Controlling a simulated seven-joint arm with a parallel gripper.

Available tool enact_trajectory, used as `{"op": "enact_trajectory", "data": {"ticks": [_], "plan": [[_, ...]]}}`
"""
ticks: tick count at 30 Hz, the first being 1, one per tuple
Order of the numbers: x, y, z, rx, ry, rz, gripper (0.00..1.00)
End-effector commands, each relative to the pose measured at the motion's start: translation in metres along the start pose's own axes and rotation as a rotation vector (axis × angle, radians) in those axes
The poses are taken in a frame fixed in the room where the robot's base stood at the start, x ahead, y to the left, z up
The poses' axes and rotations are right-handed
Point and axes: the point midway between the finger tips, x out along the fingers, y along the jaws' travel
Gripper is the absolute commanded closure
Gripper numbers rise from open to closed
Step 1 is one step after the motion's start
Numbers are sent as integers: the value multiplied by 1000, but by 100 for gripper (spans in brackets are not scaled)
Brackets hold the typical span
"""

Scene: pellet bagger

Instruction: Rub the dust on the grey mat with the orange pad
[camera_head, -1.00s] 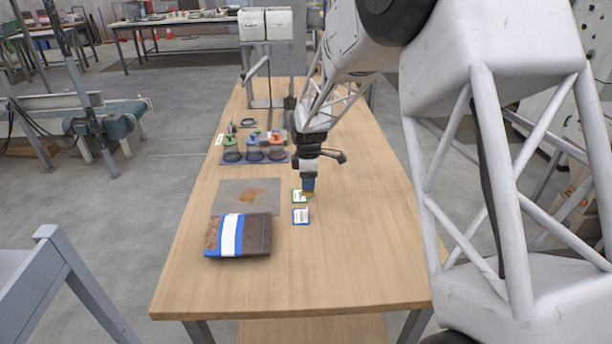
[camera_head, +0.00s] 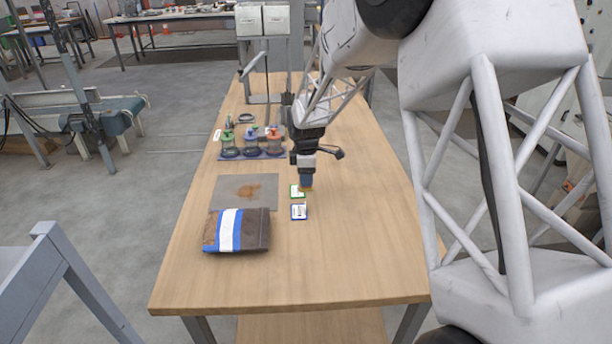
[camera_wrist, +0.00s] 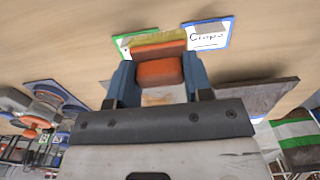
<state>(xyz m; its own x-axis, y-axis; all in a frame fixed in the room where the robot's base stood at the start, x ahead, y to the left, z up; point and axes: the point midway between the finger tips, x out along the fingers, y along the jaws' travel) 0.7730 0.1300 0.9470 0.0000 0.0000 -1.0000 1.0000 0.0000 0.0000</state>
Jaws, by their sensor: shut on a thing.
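The orange pad (camera_wrist: 160,72) is held between the blue fingertips of my gripper (camera_wrist: 158,84). It has an olive-yellow strip along its far side. In the head view my gripper (camera_head: 307,182) points down at the green-edged card (camera_head: 297,191), with the pad low over it; contact with the card or table is unclear. The grey mat (camera_head: 227,194) lies flat to the left of my gripper, with a brown dust patch (camera_head: 249,192) near its middle. The mat is not visible in the wrist view.
A blue-edged card (camera_head: 299,212) lies just nearer than the green one. Several lidded jars (camera_head: 251,143) stand beyond the mat. The table's near right is clear.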

Motion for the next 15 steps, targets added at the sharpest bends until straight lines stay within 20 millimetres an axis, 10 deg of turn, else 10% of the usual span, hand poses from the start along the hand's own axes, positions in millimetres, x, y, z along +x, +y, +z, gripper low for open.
{"op": "enact_trajectory", "data": {"ticks": [15], "plan": [[-13,51,-83,-4,0,1,73]]}}
